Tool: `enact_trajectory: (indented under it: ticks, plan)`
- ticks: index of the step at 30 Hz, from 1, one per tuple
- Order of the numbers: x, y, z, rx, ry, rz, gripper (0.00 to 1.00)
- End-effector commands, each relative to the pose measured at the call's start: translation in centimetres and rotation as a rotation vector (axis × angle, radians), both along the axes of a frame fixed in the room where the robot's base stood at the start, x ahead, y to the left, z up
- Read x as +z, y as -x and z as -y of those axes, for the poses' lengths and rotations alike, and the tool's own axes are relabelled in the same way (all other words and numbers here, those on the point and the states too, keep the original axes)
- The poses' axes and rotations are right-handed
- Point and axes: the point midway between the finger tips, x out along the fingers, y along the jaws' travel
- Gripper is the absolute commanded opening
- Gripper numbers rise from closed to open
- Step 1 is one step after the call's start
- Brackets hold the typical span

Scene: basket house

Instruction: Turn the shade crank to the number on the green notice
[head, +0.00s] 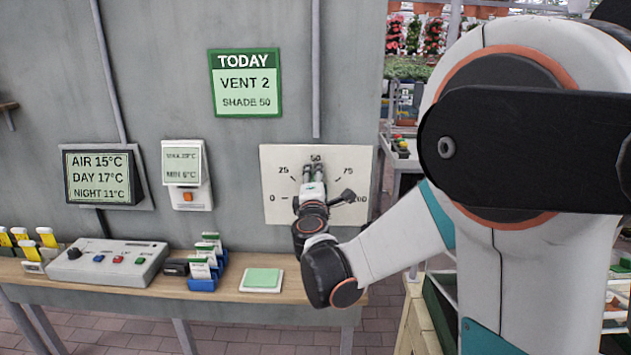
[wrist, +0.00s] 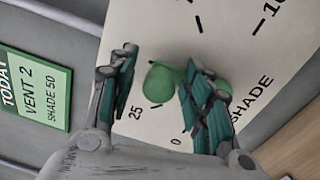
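The green-framed notice (head: 246,83) on the wall reads TODAY, VENT 2, SHADE 50; it also shows at the left of the wrist view (wrist: 36,92). The white shade dial plate (head: 278,160) is marked 0, 25, 50, 75 and 100. My gripper (head: 328,184) is in front of the plate and hides the crank in the head view. In the wrist view, the green crank knob (wrist: 158,84) is between the spread fingers of my gripper (wrist: 160,68), with visible gaps beside it. More green of the crank is partly hidden behind the right finger. Its exact reading is unclear.
A wooden bench (head: 220,290) runs below the dial. It holds a grey control box (head: 110,262), blue card holders (head: 207,272) and a green pad (head: 262,279). A climate display (head: 102,177) and a small thermometer unit (head: 186,175) hang left of the plate.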

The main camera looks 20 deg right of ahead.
Motion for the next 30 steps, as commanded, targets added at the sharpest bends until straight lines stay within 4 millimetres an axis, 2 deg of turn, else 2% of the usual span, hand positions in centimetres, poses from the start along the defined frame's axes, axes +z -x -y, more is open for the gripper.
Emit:
enact_trajectory:
  ticks: [7, 11, 24, 30]
  plan:
    - [0.0, 0.1, -0.1, 0.001, 0.000, 0.000, 0.45]
    - [-0.1, 1.1, -0.6, 0.003, 0.000, 0.000, 0.45]
    - [-0.4, 8.8, -3.7, 0.002, -0.001, 0.000, 0.45]
    - [-0.5, 10.7, -4.5, 0.001, 0.000, 0.000, 0.45]
